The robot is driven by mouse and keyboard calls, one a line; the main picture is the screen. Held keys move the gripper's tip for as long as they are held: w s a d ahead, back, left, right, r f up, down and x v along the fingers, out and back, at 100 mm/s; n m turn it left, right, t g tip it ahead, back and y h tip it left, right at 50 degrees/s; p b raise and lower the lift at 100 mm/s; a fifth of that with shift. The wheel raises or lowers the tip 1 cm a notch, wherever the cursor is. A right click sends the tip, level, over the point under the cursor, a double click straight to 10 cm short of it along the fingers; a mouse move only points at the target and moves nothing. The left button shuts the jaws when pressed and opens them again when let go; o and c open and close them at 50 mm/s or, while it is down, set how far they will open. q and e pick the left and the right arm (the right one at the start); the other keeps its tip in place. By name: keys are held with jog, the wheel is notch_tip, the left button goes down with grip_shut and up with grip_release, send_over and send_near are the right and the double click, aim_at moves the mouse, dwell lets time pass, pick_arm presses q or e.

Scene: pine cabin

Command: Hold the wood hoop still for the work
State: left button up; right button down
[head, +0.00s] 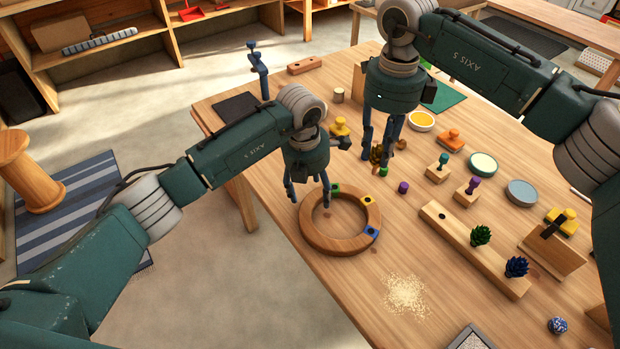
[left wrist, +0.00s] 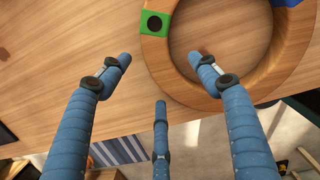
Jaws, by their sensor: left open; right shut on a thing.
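The wood hoop (head: 334,243) lies flat on the table, with green (head: 336,188), yellow (head: 367,199) and blue (head: 371,232) patches on its rim. My left gripper (head: 308,202) is open at the hoop's left side. In the left wrist view, the open fingers (left wrist: 158,62) point toward the hoop (left wrist: 158,62), one finger over its rim and another outside it. I see no clear contact. My right gripper (head: 377,160) is further back, shut on a small dark yellow-brown piece (head: 377,153) partly hidden by the fingers.
Right of the hoop is a wooden bar (head: 462,243) with green and dark blue spiky pieces. Stamps, shallow round dishes and a purple knob (head: 403,187) stand behind. Sawdust (head: 405,295) lies in front. A yellow piece (head: 340,127) stands behind the left gripper.

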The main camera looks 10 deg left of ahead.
pick_arm(q)
jog(key=shift+f, duration=0.6)
grip_shut()
dwell(0.5)
pick_arm(e)
jog(key=shift+m, duration=0.5)
jog(key=shift+w+f, duration=0.15)
jog(key=shift+f, duration=1.85)
